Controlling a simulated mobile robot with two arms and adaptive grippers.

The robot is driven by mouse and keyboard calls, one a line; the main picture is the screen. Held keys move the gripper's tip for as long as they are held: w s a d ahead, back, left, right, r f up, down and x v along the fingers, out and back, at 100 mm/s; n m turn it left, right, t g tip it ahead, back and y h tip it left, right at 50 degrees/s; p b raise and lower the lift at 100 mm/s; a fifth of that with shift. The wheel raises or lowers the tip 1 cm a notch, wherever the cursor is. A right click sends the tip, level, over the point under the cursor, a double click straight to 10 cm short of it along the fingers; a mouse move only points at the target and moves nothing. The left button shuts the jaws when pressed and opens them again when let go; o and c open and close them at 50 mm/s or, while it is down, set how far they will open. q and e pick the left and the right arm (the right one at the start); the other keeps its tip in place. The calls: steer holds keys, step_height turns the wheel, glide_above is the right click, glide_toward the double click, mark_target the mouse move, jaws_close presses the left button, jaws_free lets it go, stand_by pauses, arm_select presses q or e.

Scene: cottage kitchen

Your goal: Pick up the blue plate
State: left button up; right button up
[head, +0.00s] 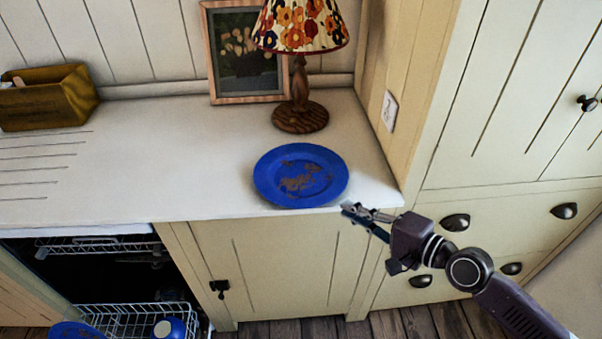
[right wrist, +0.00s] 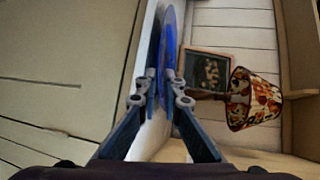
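The blue plate (head: 270,181), with brown smears in its middle, lies at the front edge of the white counter, right of centre in the head view. In the right wrist view the plate (right wrist: 171,35) is seen nearly edge-on. My right gripper (head: 347,208) is at the plate's near right rim. In the right wrist view its two fingertips (right wrist: 161,85) are close together, one on each side of the rim, shut on it. The plate looks flat, with no clear gap under it. My left gripper is not in view.
A lamp with a flowered shade (head: 300,25) and a framed picture (head: 247,60) stand behind the plate. A wooden box (head: 45,98) is at the far left. Below is an open dishwasher rack (head: 135,318) with blue dishes. The counter left of the plate is clear.

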mark_target(328, 201)
steer(key=p+x, duration=0.2)
steer(key=x, duration=0.4)
steer(key=shift+a, duration=0.3)
steer(key=shift+w+a+f, duration=0.2)
steer(key=shift+w+a, duration=0.15)
steer(key=shift+w, duration=0.05)
jaws_close()
steer(key=shift+r, duration=0.2)
